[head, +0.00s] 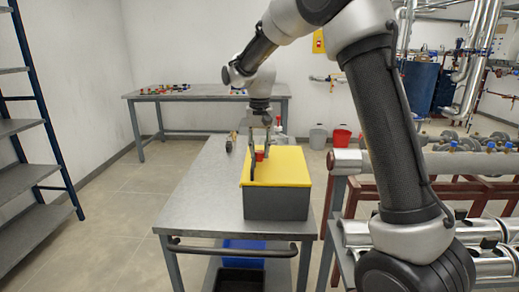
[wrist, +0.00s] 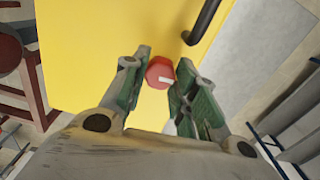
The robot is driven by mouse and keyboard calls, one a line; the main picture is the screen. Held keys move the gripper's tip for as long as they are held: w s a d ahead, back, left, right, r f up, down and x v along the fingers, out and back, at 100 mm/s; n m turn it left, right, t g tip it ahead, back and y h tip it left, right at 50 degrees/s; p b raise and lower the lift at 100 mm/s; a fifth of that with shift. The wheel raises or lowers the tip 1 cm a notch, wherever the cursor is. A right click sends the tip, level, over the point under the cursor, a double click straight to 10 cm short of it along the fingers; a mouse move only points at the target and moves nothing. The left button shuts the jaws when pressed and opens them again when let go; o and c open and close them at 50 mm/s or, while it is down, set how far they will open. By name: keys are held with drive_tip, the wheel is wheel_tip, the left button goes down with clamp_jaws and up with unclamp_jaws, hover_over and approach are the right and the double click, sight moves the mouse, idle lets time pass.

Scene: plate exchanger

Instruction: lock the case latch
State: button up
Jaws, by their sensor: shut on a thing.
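The case (head: 276,206) is a grey box with a closed yellow lid (head: 287,168), standing on a metal cart. The latch is a red knob (head: 259,156) on top of the lid. In the wrist view the knob (wrist: 156,70) has a short white mark on its face. My gripper (head: 262,146) points down over the lid from above. In the wrist view my gripper (wrist: 159,66) has one green-padded finger on each side of the knob and is shut on it. A black lid handle (wrist: 203,22) shows beside the knob, apart from the fingers.
The cart top (head: 197,205) is bare to the left of the case. A small dark object (head: 231,141) and a bottle (head: 278,126) stand behind it. Pipes and a red frame (head: 440,165) are at the right. A shelf rack (head: 30,130) is at the left.

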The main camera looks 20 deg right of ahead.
sight(260, 151)
drive_tip(key=shift+m, duration=0.5)
drive_tip(key=o, duration=0.8)
wheel_tip(260, 151, up, 12)
idle(0.4)
